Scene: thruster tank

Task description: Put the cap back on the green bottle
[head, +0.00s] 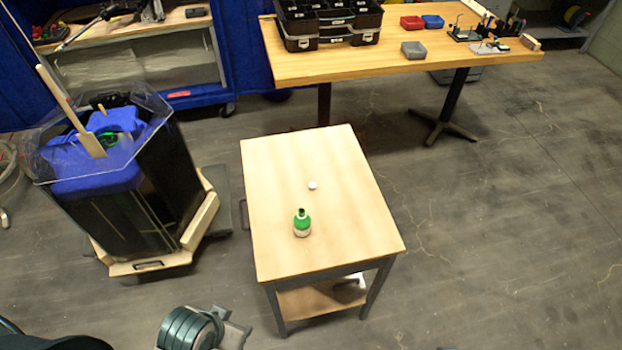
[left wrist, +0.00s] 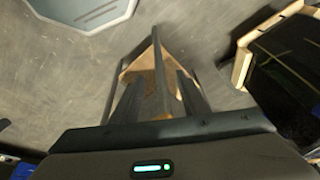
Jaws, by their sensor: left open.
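The green bottle (head: 302,224) stands upright on the small wooden table, toward its front. It has a whitish lower band and a dark, uncapped-looking neck. A small white disc, apparently the cap (head: 312,185), lies on the same tabletop behind the bottle, apart from it. My left gripper (left wrist: 157,88) is open and empty in the left wrist view, above the floor area. In the head view my left wrist shows low at the bottom, in front of and left of the table, away from bottle and cap. My right gripper is not in view.
The small table (head: 350,215) is otherwise bare, with a lower shelf (head: 310,300). A clear-walled tank with blue contents (head: 105,165) stands left of it on a wooden-edged base. A workbench (head: 390,65) behind carries a black toolbox (head: 330,22) and small bins. Floor at right is clear.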

